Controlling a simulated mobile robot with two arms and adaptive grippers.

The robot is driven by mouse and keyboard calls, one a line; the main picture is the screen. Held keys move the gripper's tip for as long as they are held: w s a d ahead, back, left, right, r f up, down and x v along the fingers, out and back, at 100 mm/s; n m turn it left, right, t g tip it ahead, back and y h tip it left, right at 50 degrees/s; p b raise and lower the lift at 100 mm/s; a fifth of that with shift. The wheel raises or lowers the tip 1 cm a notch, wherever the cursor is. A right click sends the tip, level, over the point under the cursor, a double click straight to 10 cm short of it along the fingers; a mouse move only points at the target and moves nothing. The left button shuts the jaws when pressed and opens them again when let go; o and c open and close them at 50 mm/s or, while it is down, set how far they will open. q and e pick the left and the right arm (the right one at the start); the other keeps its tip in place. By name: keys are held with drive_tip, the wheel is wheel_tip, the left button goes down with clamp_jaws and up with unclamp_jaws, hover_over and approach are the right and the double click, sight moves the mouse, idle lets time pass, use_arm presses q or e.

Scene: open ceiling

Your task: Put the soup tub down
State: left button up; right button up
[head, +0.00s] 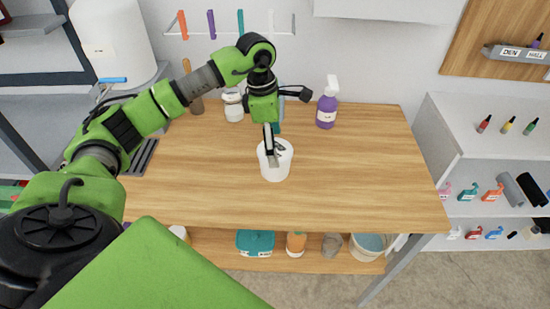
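The soup tub (275,174) is a white, round, open-topped tub, upright at the middle of the wooden table. My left gripper (272,156) points down at it from above, with finger parts reaching over the rim and into its opening. It looks shut on the tub's wall, though part of the grip is hidden by the gripper itself. I cannot tell whether the tub's base touches the table top or is slightly above it. My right gripper is not in view.
The wooden table (370,170) is clear to the right and in front of the tub. A purple spray bottle (327,108), a white jar (233,106) and a teal item (277,127) stand behind. A shelf below holds several containers.

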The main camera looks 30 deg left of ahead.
use_arm(q)
drive_tip(key=shift+d+f, duration=0.25)
drive_tip(key=shift+f, duration=0.45)
drive_tip(key=shift+f+p, duration=0.3)
drive_tip(key=f, duration=0.1)
drive_tip(key=f+p, duration=0.1)
drive_tip(key=f, duration=0.1)
drive_tip(key=shift+s+d+f+p, duration=0.2)
drive_tip(key=shift+d+f+p, duration=0.1)
drive_tip(key=shift+w+f, duration=0.1)
drive_tip(key=shift+f, duration=0.45)
drive_tip(key=c, duration=1.5)
drive_tip(key=shift+r, duration=0.1)
drive_tip(key=shift+c, duration=0.9)
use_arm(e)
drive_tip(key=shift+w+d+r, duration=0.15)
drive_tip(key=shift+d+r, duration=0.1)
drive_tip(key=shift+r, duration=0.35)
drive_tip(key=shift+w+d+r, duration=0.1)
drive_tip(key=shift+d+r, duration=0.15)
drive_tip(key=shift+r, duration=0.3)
